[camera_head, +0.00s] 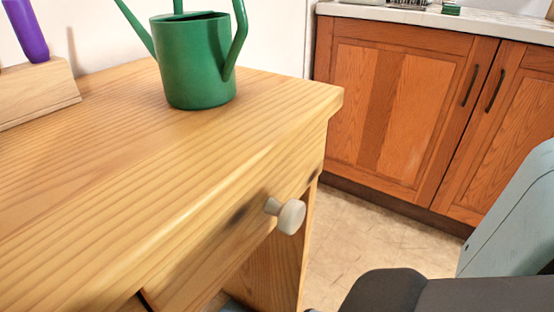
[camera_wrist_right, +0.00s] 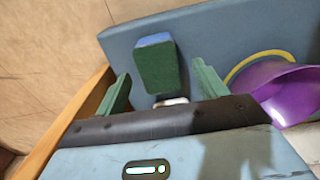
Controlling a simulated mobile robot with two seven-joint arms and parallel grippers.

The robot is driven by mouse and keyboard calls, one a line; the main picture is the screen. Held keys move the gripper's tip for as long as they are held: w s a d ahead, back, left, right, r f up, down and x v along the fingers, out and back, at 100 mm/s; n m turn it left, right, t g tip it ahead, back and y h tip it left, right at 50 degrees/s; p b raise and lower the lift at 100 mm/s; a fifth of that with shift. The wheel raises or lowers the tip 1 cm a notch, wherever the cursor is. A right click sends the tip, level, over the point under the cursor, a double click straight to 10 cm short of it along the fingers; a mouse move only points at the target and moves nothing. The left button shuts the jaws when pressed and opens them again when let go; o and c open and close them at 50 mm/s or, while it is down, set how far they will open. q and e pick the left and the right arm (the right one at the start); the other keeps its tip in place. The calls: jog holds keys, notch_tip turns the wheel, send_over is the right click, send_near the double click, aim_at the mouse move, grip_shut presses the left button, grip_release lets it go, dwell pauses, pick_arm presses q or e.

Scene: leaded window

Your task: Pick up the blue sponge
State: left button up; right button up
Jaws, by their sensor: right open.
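The blue sponge (camera_wrist_right: 155,62) shows in the right wrist view as a small block with a blue end and a dark green face. It lies on a flat grey-blue surface (camera_wrist_right: 215,38). My right gripper (camera_wrist_right: 162,74) is open, and its two green fingers stand to the left and right of the sponge in the picture, with a gap on both sides. I cannot tell how far the sponge is from the fingertips in depth. The sponge is not visible in the head view. My left gripper is in neither view.
A purple object (camera_wrist_right: 288,92) beside a yellow curved strip (camera_wrist_right: 258,58) is close to the right finger. In the head view, a green watering can (camera_head: 198,65) stands on a wooden table (camera_head: 150,160) with a knobbed drawer (camera_head: 290,216). Wooden cabinets (camera_head: 400,110) stand behind open floor (camera_head: 375,240).

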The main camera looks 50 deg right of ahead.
notch_tip(320, 180, down, 3)
jog(key=shift+r+b, duration=0.15)
jog(key=shift+b, duration=0.5)
jog(key=shift+f, duration=0.2)
jog(key=shift+c, duration=0.4)
jog(key=c, duration=0.7)
jog(key=shift+c, duration=1.4)
jog(key=shift+r, duration=0.15)
